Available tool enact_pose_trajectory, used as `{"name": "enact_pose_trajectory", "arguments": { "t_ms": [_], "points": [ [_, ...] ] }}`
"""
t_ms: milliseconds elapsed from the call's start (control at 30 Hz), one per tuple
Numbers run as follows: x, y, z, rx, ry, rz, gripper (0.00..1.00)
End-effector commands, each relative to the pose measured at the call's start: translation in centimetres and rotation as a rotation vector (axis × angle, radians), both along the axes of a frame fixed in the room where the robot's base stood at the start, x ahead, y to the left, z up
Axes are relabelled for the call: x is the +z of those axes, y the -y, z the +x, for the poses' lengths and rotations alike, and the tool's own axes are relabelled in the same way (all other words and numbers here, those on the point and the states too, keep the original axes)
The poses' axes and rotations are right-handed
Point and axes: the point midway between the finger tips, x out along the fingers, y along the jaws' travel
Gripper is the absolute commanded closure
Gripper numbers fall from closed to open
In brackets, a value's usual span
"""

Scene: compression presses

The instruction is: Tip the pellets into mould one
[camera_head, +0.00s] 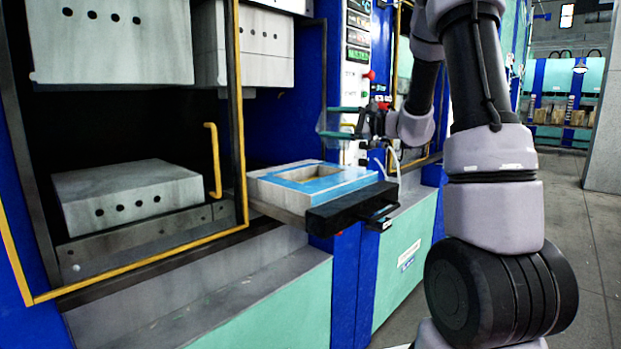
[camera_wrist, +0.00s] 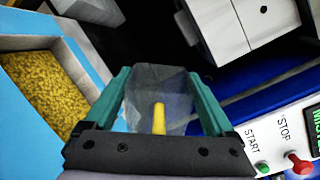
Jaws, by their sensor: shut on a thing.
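My gripper (camera_head: 338,122) is shut on a clear, see-through cup (camera_wrist: 158,85), held between its green fingers. The cup is above the pulled-out mould (camera_head: 315,184), a pale block with a blue top face and a square cavity. In the wrist view, yellow pellets (camera_wrist: 45,85) lie in the mould's cavity, inside its blue rim (camera_wrist: 85,55). A narrow yellow shape (camera_wrist: 159,118) shows at the cup; I cannot tell whether it is in the cup or behind it. The cup looks otherwise empty.
The mould sits on a drawer with a black front (camera_head: 350,207) at the open press. A yellow-framed door (camera_head: 238,110) stands left of it. A control panel (camera_wrist: 285,140) with START and STOP buttons is close on the right in the wrist view. Grey floor (camera_head: 588,235) lies clear at right.

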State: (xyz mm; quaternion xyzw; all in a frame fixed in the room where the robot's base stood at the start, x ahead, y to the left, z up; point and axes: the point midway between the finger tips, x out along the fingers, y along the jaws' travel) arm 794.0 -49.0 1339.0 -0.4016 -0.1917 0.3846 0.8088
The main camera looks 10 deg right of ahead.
Motion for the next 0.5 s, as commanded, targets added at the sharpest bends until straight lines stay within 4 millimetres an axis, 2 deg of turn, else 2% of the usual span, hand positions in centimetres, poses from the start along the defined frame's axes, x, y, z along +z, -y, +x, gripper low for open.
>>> {"name": "enact_pose_trajectory", "arguments": {
  "t_ms": [233, 367, 500],
  "points": [
    [-0.9, 0.8, 0.9, 0.000, -0.225, 0.182, 1.00],
    [-1.4, 1.9, 2.3, 0.001, -0.334, 0.271, 1.00],
    [-0.4, 2.7, 3.3, 0.001, -0.424, 0.346, 1.00]
  ]
}}
